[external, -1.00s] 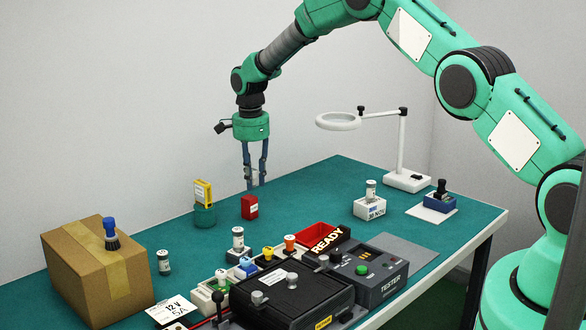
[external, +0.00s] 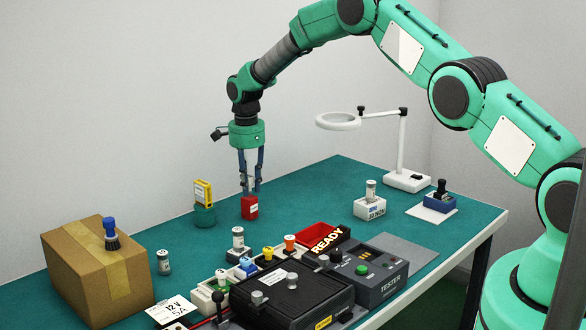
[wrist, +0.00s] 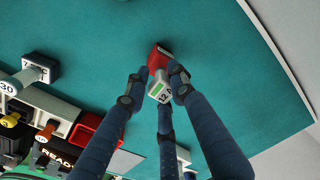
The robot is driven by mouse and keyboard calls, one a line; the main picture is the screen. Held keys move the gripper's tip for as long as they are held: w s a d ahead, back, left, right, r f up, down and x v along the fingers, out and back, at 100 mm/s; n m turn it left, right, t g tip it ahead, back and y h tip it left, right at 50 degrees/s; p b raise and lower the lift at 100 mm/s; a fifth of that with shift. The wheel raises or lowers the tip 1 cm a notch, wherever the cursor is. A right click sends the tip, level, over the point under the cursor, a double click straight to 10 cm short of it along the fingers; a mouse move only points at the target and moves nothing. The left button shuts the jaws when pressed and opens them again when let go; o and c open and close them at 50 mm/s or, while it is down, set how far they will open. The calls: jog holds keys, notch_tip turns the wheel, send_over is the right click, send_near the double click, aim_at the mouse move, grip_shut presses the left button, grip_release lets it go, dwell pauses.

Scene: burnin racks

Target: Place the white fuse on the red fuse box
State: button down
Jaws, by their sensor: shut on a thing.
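The red fuse box (external: 249,210) is a small red block with a white label, standing on the green mat. It also shows in the wrist view (wrist: 157,52), just past my fingertips. My gripper (external: 250,187) points straight down over it, its blue fingers closed around the white fuse (wrist: 160,91). The fuse is a small white block with a green patch and "12" printed on it. In the external view the fingers mostly hide the fuse. The fuse is right over the box's top; I cannot tell whether they touch.
A cardboard box (external: 100,270) is further left. A black case (external: 290,295), the tester (external: 368,275) and a red tray (external: 312,236) are in front. A magnifier lamp (external: 402,150) stands right. The mat around the red box is clear.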

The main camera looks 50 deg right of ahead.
jog(key=shift+f, duration=0.55)
jog(key=shift+f, duration=0.15)
jog(key=c, duration=1.5)
grip_release()
jog(key=shift+o, duration=0.2)
jog(key=r, duration=1.2)
jog(key=shift+a+r, duration=0.15)
jog(key=shift+a, duration=0.05)
jog(key=shift+s, duration=0.1)
